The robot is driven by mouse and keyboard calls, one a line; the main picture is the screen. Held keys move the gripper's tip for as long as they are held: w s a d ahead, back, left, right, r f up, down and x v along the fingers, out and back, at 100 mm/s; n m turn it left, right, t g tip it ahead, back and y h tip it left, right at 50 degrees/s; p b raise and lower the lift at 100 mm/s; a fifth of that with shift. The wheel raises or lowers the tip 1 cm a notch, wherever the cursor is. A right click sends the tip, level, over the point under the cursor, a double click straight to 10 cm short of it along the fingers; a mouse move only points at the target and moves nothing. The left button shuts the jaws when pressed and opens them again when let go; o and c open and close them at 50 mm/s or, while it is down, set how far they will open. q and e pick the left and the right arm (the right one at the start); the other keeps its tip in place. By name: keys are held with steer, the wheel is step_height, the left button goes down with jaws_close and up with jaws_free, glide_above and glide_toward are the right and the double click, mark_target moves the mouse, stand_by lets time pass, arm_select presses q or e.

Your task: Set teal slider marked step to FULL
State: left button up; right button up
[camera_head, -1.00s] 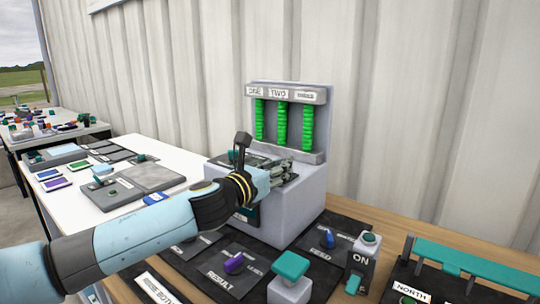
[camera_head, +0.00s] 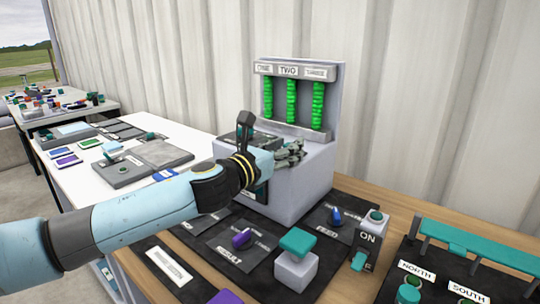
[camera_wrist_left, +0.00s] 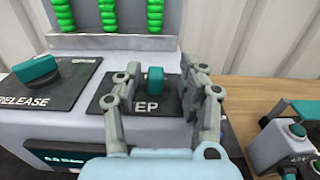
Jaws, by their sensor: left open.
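The teal slider (camera_wrist_left: 155,80) is a small upright knob on a black plate (camera_wrist_left: 150,104) on top of the grey console (camera_wrist_left: 80,125). Its label reads "EP", the rest hidden behind a finger of my left gripper. My left gripper (camera_wrist_left: 158,82) is open, with one finger on each side of the knob; I cannot tell if either touches it. In the head view my left gripper (camera_head: 292,153) is over the right part of the console top (camera_head: 300,185) and hides the slider. My right gripper is not in view.
A teal RELEASE knob (camera_wrist_left: 36,68) is left of the slider. Green columns (camera_head: 291,100) marked ONE, TWO and THREE stand behind. A purple knob (camera_head: 242,238), teal button block (camera_head: 297,258) and ON switch (camera_head: 368,239) are in front. A teal bar (camera_head: 480,246) is at right.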

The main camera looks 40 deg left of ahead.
arm_select(q)
steer(key=s+d, duration=0.1)
steer(key=s, duration=0.9)
steer(key=shift+d, duration=0.1)
